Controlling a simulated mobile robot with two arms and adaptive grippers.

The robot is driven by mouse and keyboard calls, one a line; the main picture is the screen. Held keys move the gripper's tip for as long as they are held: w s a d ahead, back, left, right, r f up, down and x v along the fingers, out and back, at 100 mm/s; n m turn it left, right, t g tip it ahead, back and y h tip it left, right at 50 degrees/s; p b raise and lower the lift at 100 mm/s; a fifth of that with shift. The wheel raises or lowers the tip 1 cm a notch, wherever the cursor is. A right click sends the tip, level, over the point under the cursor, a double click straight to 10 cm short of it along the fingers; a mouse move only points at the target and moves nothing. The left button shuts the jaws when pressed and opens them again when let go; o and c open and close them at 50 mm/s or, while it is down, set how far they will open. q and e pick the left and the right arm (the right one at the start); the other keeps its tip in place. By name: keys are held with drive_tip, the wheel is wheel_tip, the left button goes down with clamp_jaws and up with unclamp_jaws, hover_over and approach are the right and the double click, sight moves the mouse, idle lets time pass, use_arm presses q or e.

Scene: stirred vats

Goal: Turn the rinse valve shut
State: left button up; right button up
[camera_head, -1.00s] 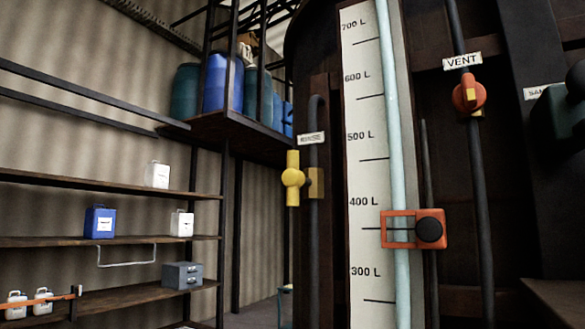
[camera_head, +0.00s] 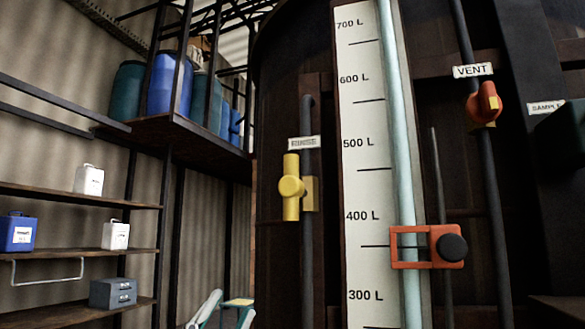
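The rinse valve (camera_head: 291,187) is a yellow handle with a round hub, on a dark vertical pipe under the RINSE label (camera_head: 304,143). Its handle stands upright, in line with the pipe. My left gripper (camera_head: 232,304) shows only as two pale fingertips at the bottom edge, apart from each other with nothing between them. It is below and to the left of the valve, not touching it. The rest of it is cut off by the frame. My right gripper is not in view.
A level scale (camera_head: 362,200) with an orange slider (camera_head: 407,247) stands right of the valve. The red-orange vent valve (camera_head: 484,102) is further right. Shelves (camera_head: 90,252) with containers are at left. The space left of the valve is clear.

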use_arm(q)
drive_tip(key=s+d+r+m+g+h, duration=0.3)
drive_tip(key=s+d+r+m+g, duration=0.35)
drive_tip(key=m+g, duration=0.7)
drive_tip(key=s+d+r+m+g+h, duration=0.4)
drive_tip(key=s+d+m+g, duration=0.3)
drive_tip(key=s+m+g, duration=0.6)
drive_tip(key=n+t+y, duration=0.4)
drive_tip(key=t+y, duration=1.1)
drive_tip(key=t, duration=0.4)
approach(287, 167)
drive_tip(key=p+x, duration=0.6)
drive_tip(key=x, duration=0.4)
drive_tip(key=shift+r, duration=0.1)
drive_tip(key=shift+w+d, duration=0.3)
drive_tip(key=shift+w, duration=0.15)
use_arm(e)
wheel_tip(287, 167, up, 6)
